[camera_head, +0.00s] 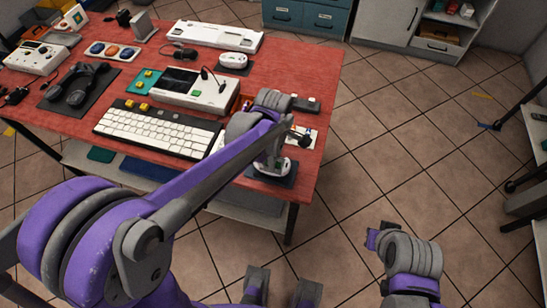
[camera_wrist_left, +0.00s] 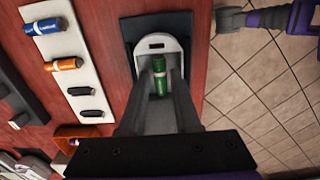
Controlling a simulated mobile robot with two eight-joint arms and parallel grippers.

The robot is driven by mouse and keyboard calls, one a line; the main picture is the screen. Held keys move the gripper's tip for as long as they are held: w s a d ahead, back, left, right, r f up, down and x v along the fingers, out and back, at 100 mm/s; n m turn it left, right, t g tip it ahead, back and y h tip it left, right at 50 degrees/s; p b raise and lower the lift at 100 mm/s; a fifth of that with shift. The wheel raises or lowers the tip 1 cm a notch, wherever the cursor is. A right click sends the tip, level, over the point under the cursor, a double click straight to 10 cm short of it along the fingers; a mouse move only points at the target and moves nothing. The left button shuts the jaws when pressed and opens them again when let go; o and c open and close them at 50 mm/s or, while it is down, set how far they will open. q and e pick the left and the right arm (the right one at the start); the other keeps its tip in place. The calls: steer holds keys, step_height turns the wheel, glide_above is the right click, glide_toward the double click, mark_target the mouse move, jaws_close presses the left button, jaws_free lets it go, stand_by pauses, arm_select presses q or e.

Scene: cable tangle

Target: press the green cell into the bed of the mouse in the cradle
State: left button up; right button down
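The white mouse (camera_wrist_left: 159,44) lies in its dark cradle (camera_wrist_left: 130,32), at the table's right front corner; the mouse also shows in the head view (camera_head: 262,166), partly hidden by my left gripper. The green cell (camera_wrist_left: 160,88) is between the two fingers of my left gripper (camera_wrist_left: 161,82), which are shut on it. The cell's far end is over the open hollow of the mouse; I cannot tell whether it touches the bed. My right gripper (camera_head: 373,238) hangs over the floor, away from the table; its opening is unclear.
A white strip (camera_wrist_left: 70,50) beside the cradle carries a blue cell (camera_wrist_left: 45,26), an orange cell (camera_wrist_left: 64,64) and dark ones. An orange container (camera_wrist_left: 85,131) stands nearby. A keyboard (camera_head: 158,129) and a white device (camera_head: 195,90) are to the left. Floor is open to the right.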

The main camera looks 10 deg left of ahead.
arm_select(q)
steer(key=shift+r, duration=0.1)
steer(key=shift+r+p, duration=1.2)
steer(key=shift+r, duration=0.5)
steer(key=o, duration=0.6)
steer(key=shift+c, duration=0.2)
step_height(320, 180, up, 5)
steer(key=p, duration=0.3)
